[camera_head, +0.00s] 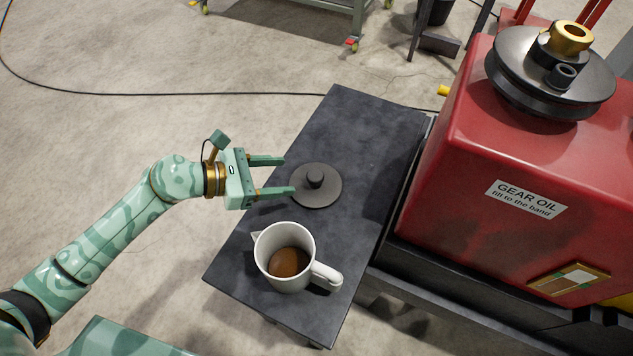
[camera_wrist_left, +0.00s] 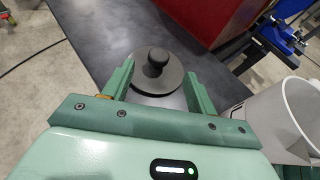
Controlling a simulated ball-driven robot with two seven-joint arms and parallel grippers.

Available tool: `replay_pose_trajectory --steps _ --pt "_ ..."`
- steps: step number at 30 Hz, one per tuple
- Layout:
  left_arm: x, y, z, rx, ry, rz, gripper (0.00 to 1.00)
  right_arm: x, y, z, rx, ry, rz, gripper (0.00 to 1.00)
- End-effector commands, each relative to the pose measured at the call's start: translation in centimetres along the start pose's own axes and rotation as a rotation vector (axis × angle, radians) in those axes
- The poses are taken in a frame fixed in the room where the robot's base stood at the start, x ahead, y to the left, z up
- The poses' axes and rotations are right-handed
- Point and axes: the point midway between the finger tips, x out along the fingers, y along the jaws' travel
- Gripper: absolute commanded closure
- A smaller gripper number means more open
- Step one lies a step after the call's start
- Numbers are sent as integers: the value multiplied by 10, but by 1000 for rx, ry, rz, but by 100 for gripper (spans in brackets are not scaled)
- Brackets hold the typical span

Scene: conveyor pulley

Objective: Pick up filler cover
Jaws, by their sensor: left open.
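The filler cover (camera_head: 316,194) is a dark round disc with a small knob on top, lying flat on the dark table. My left gripper (camera_head: 280,175) is open and empty, with its fingers pointing toward the cover from the left. One finger reaches the edge of the disc in the head view; I cannot tell whether it touches. In the left wrist view the cover (camera_wrist_left: 155,82) lies just ahead of the open gripper (camera_wrist_left: 157,80), its knob roughly centred between the two fingers. My right gripper is not in view.
A white mug (camera_head: 272,244) with brown liquid stands on the table (camera_head: 374,122) near the cover. It also shows in the left wrist view (camera_wrist_left: 285,115). A red gear-oil housing (camera_head: 465,150) with a dark pulley (camera_head: 540,95) stands right of the table. The table's far end is clear.

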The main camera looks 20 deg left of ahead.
Motion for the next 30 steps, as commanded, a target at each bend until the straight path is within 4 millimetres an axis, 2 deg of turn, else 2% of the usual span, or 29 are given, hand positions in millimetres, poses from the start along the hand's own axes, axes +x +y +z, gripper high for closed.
replay_pose_trajectory --steps 3,8,15,18,24,25,26,30 --pt "18 0 -2 -3 -2 0 43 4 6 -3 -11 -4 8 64" --pt "30 1 -2 -3 -1 1 43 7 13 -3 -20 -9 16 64" --pt "69 0 -6 -5 -1 -1 43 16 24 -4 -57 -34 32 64" --pt "75 1 -4 -4 0 1 43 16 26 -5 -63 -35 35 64" --pt "75 1 -2 -2 -1 1 43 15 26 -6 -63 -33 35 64" --pt "75 1 -2 -2 -1 1 45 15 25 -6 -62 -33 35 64" --pt "75 1 -2 -2 -1 1 54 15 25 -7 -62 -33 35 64" --pt "75 1 -2 -3 -1 1 93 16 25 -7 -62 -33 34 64"
